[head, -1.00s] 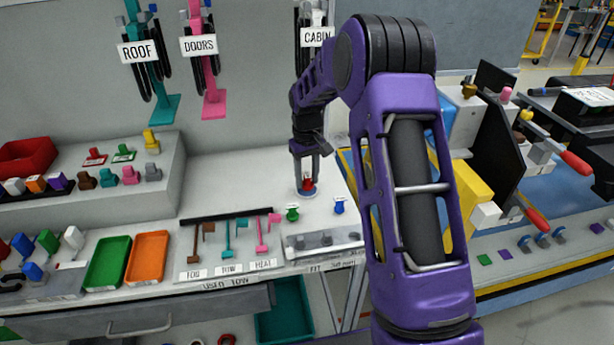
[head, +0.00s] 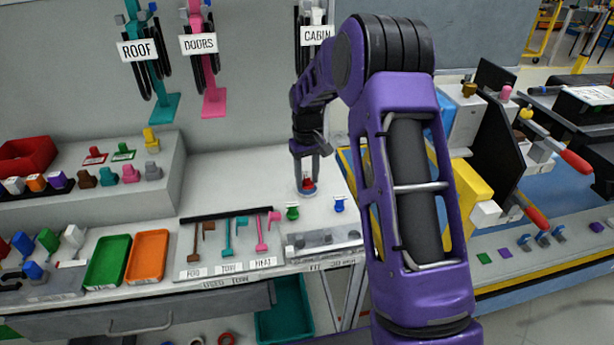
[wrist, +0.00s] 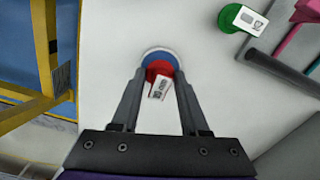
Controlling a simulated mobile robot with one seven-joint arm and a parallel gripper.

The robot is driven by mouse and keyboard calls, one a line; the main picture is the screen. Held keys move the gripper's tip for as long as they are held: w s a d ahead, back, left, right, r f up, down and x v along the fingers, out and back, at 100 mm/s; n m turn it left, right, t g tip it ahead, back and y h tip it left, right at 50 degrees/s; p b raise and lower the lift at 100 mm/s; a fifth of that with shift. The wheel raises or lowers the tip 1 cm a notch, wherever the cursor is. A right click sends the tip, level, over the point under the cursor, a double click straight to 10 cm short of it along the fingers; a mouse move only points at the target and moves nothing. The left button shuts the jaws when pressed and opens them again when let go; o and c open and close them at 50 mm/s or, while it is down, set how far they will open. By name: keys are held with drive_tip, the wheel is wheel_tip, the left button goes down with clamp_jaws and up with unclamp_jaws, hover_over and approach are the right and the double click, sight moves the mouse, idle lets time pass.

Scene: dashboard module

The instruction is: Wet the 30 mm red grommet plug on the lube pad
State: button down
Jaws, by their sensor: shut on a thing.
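The red grommet plug (head: 308,183) is between the fingers of my gripper (head: 307,178), which is shut on it. In the wrist view the red plug (wrist: 160,70) carries a white printed tag, too small to read surely. The lube pad (wrist: 153,56) is a round blue pad with a pale rim, right under the plug; in the head view the pad (head: 309,192) sits on the white bench top. The plug is upright at the pad, overlapping it in the wrist view. I cannot tell whether its underside touches the pad.
A green plug (head: 292,212) and a blue plug (head: 339,205) stand nearby on the bench. A grey gauge block (head: 322,242) lies at the front edge, with hooked tools (head: 228,240) to its left. A yellow frame (wrist: 48,45) stands close by. Bench behind the pad is clear.

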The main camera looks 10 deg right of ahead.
sight(307, 175)
idle(0.3)
drive_tip(key=shift+r+p, duration=2.45)
drive_tip(key=shift+r, duration=1.05)
drive_tip(key=shift+s, duration=0.1)
